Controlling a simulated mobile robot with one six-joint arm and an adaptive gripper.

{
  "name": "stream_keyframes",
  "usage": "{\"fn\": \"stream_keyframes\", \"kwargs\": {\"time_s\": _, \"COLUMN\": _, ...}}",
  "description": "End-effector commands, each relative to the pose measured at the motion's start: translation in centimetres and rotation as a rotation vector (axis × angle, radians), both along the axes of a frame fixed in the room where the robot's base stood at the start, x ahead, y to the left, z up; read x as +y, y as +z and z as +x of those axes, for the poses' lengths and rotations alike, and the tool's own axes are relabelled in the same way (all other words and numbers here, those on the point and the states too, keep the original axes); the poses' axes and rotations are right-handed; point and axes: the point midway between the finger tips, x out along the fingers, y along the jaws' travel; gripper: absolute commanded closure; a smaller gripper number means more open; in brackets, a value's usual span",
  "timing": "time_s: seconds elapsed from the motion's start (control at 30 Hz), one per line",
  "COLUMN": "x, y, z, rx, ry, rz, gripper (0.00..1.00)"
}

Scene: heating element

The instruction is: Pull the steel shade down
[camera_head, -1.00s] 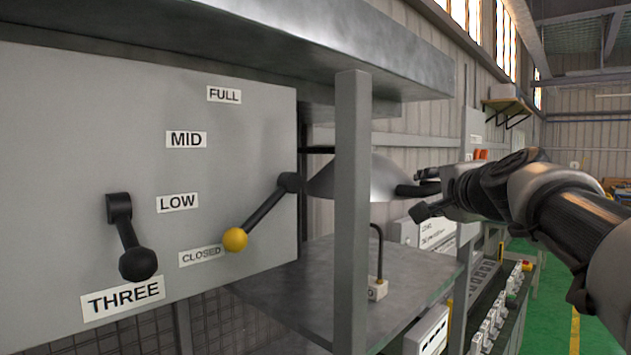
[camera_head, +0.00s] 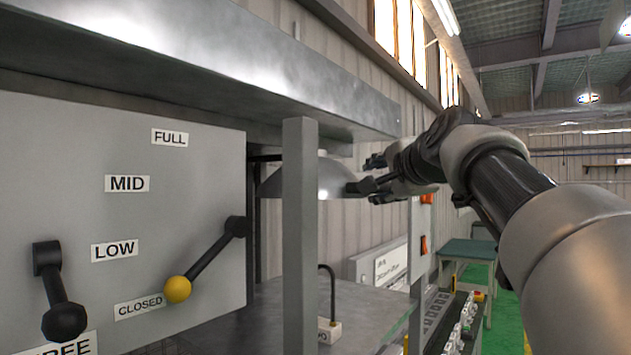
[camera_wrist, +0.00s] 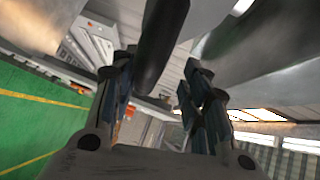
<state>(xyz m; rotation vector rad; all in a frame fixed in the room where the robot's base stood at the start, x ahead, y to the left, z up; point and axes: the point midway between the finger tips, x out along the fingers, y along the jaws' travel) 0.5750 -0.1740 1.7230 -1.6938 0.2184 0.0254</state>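The steel shade (camera_head: 312,180) is a shiny grey dome under the metal hood, partly hidden behind a grey post in the head view. It also shows blurred at the upper right of the wrist view (camera_wrist: 255,40). A dark rounded handle (camera_wrist: 160,45) shows in the wrist view and sticks out from the shade's right rim in the head view (camera_head: 358,187). My gripper (camera_head: 376,175) is open at the shade's right side. In the wrist view, its fingers (camera_wrist: 158,82) lie on either side of the handle's lower end; I cannot tell whether they touch it.
A grey post (camera_head: 300,240) stands in front of the shade. The metal hood (camera_head: 270,75) hangs above. A panel (camera_head: 90,145) with a yellow-knobbed lever (camera_head: 178,289) and a black lever (camera_head: 62,320) is at left. A metal table (camera_head: 250,320) lies below the shade.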

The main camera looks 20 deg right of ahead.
Motion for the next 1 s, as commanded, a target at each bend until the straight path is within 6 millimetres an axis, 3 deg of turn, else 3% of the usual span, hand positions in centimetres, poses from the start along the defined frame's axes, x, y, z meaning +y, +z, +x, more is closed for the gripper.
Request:
{"fn": "stream_keyframes", "kwargs": {"time_s": 0.23, "x": 0.0, "y": 0.4, "z": -0.6, "rx": -0.009, "ry": -0.002, "rz": -0.004, "gripper": 0.62}}
{"fn": "stream_keyframes", "kwargs": {"time_s": 1.0, "x": 0.7, "y": 0.8, "z": -5.8, "rx": -0.001, "ry": -0.002, "rz": -0.001, "gripper": 0.62}}
